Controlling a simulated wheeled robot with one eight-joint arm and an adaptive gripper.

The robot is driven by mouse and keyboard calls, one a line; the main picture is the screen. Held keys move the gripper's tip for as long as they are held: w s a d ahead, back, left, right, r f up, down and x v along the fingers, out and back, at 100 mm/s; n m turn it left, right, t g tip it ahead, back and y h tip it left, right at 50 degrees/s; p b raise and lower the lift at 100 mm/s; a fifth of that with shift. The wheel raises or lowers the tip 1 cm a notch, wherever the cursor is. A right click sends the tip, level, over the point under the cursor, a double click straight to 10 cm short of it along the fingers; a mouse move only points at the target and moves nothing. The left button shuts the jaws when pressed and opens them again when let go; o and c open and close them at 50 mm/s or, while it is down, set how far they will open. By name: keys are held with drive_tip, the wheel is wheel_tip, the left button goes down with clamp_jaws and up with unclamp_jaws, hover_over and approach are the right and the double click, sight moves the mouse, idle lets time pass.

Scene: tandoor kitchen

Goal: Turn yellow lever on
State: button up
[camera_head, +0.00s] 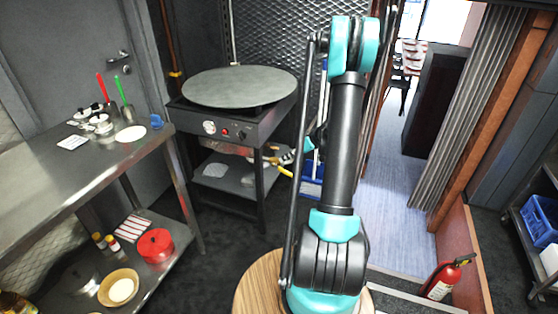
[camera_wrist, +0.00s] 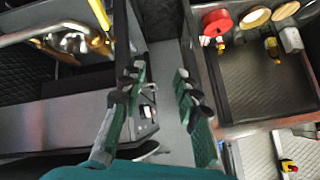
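A yellow part (camera_head: 285,171), which looks like the lever, sits by brass-coloured fittings at the right side of the griddle stand in the head view. In the wrist view a yellow bar (camera_wrist: 99,14) rises at the upper left, beside shiny brass fittings (camera_wrist: 75,42). My gripper (camera_wrist: 157,85) is open, with a clear gap between its two green and black fingers and nothing held. The yellow bar is left of and above the fingertips in that view, apart from them. In the head view my arm hides most of the gripper.
A round griddle (camera_head: 240,86) tops a dark stand with knobs. A steel table (camera_head: 60,180) with utensils stands at the left. A blue crate (camera_head: 312,185) is behind my arm. A fire extinguisher (camera_head: 441,281) stands at the right. Dark floor before the stand is clear.

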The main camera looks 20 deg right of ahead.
drive_tip(key=s+a+r+m+g+h, duration=0.1)
drive_tip(key=s+a+r+m+h, duration=0.1)
drive_tip(key=s+a+r, duration=0.4)
drive_tip(key=shift+s+a+r+m+h, duration=0.25)
drive_tip(key=shift+s+m+h, duration=0.05)
drive_tip(key=shift+s, duration=1.25)
drive_tip(key=shift+c, duration=0.3)
drive_tip(key=shift+w+d, duration=0.15)
drive_tip(key=shift+c, duration=1.1)
drive_tip(key=w+d+f+n+g+h, duration=0.1)
drive_tip(key=w+d+f+n, duration=0.2)
drive_tip(key=w+d, duration=0.4)
drive_tip(key=w+d+f+n, duration=0.4)
drive_tip(key=w+d, duration=0.2)
drive_tip(key=w, duration=0.2)
approach(284, 170)
drive_tip(key=x, duration=1)
drive_tip(key=shift+w+d+f, duration=0.1)
drive_tip(key=shift+w+f, duration=0.05)
drive_tip(key=shift+f, duration=0.1)
drive_tip(key=shift+c, duration=0.6)
clamp_jaws()
